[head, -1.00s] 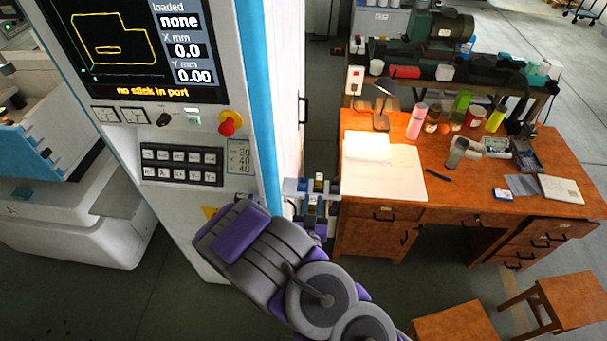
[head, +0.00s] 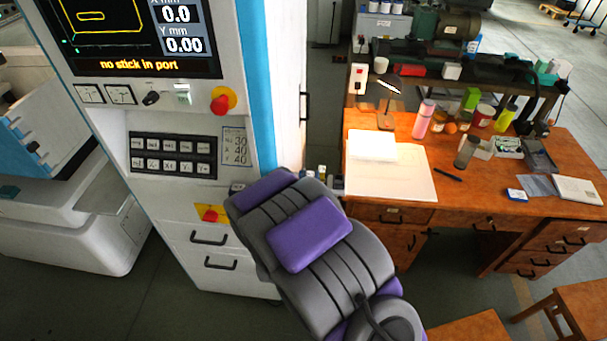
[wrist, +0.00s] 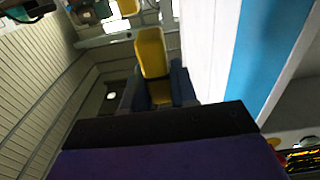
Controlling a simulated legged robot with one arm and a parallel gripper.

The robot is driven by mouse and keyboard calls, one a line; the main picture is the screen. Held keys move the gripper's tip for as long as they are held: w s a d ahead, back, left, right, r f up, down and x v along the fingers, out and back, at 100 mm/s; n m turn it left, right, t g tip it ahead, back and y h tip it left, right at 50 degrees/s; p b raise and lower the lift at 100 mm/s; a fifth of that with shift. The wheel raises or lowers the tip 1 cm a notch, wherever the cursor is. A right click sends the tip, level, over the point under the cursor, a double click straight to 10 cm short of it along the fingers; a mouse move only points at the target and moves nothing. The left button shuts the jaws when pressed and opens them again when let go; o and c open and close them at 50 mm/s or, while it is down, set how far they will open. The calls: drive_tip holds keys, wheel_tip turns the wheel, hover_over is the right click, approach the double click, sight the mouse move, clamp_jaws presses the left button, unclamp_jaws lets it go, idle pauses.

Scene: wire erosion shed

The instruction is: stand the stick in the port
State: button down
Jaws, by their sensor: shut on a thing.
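In the wrist view a yellow stick (wrist: 153,55) stands out between the two dark blue-grey fingers of my gripper (wrist: 157,88), which is shut on it. In the head view my arm hides most of the gripper; only small parts (head: 322,182) show beside the machine cabinet's right edge. The machine's screen (head: 140,35) reads "no stick in port". A small pale, green-tinted fitting (head: 183,95) on the panel below the screen may be the port; its opening is too small to make out. The stick is apart from it.
A red stop button (head: 222,103) sits right of the fitting, with a black keypad (head: 173,155) below. A wooden desk (head: 400,208) with a lamp, bottles and papers stands to the right. Stools stand at the lower right.

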drive_tip(key=w+b, duration=0.1)
drive_tip(key=b, duration=0.2)
drive_tip(key=shift+f, duration=0.3)
drive_tip(key=b, duration=0.2)
drive_tip(key=shift+w+a+r+b, duration=0.15)
drive_tip(key=shift+w+r+b, duration=0.1)
drive_tip(key=shift+w+b, duration=0.1)
drive_tip(key=shift+w+r, duration=0.1)
drive_tip(key=shift+w, duration=0.15)
drive_tip(key=shift+w+a+f+b, duration=0.3)
drive_tip(key=shift+w+f, duration=0.4)
drive_tip(key=shift+w, duration=0.5)
drive_tip(key=shift+w+a+f+b, duration=0.3)
drive_tip(key=shift+w+f, duration=0.4)
drive_tip(key=shift+w, duration=0.55)
drive_tip(key=shift+w+a+f+b, duration=0.2)
drive_tip(key=shift+w+a+f, duration=0.2)
drive_tip(key=shift+w+f, duration=0.55)
drive_tip(key=shift+w+r, duration=0.2)
drive_tip(key=shift+r, duration=0.05)
drive_tip(key=shift+f, duration=0.5)
drive_tip(key=shift+f, duration=0.1)
